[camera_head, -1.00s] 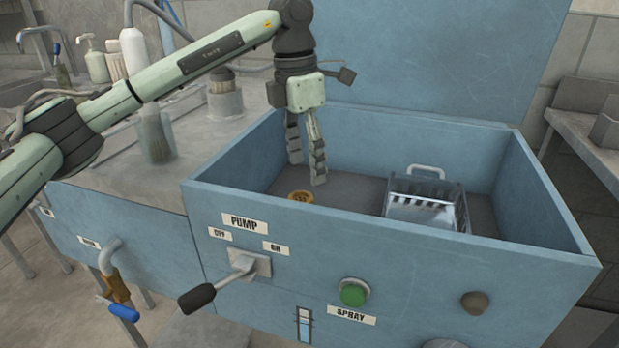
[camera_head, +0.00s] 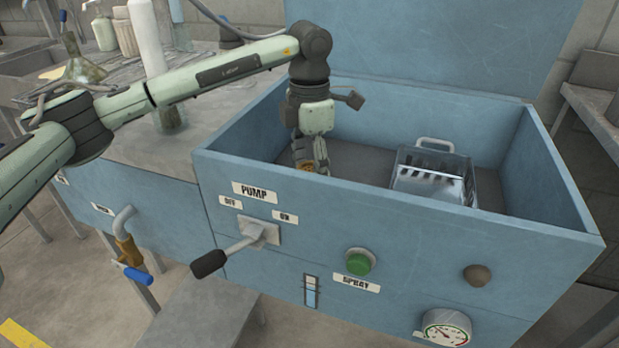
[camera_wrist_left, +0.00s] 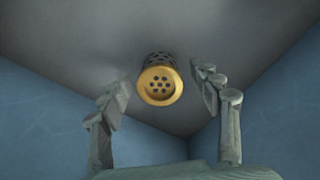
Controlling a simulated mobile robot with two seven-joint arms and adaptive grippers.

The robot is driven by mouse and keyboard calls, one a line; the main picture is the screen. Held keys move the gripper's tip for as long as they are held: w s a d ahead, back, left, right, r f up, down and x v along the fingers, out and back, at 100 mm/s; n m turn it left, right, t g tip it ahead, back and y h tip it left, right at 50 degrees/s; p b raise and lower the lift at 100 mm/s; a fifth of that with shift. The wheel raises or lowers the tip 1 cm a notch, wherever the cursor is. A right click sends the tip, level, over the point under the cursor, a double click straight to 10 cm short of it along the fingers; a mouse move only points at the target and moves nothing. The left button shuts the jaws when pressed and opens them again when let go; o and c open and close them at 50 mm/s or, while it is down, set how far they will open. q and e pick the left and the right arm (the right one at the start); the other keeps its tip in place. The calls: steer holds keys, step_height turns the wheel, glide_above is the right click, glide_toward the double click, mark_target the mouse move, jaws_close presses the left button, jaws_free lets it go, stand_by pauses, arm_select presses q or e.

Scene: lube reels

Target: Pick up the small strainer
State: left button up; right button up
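The small strainer (camera_wrist_left: 160,85) is a brass-coloured ring with a perforated middle and a dark mesh body. In the left wrist view it lies between the two fingers of my left gripper (camera_wrist_left: 162,98), with a gap on each side. In the head view the strainer (camera_head: 306,167) shows only partly, near the front left corner of the blue tub, behind the fingers. My left gripper (camera_head: 309,155) is open and reaches down into the tub around it. My right gripper is not in view.
The blue tub (camera_head: 400,208) has high walls around the gripper. A wire basket (camera_head: 436,170) with a handle stands on the right of its floor. A raised blue lid (camera_head: 440,45) is behind. A pump lever (camera_head: 228,255) sticks out in front.

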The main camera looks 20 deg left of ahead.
arm_select(q)
steer(key=c, duration=1.2)
steer(key=shift+r, duration=0.1)
steer(key=shift+c, duration=0.2)
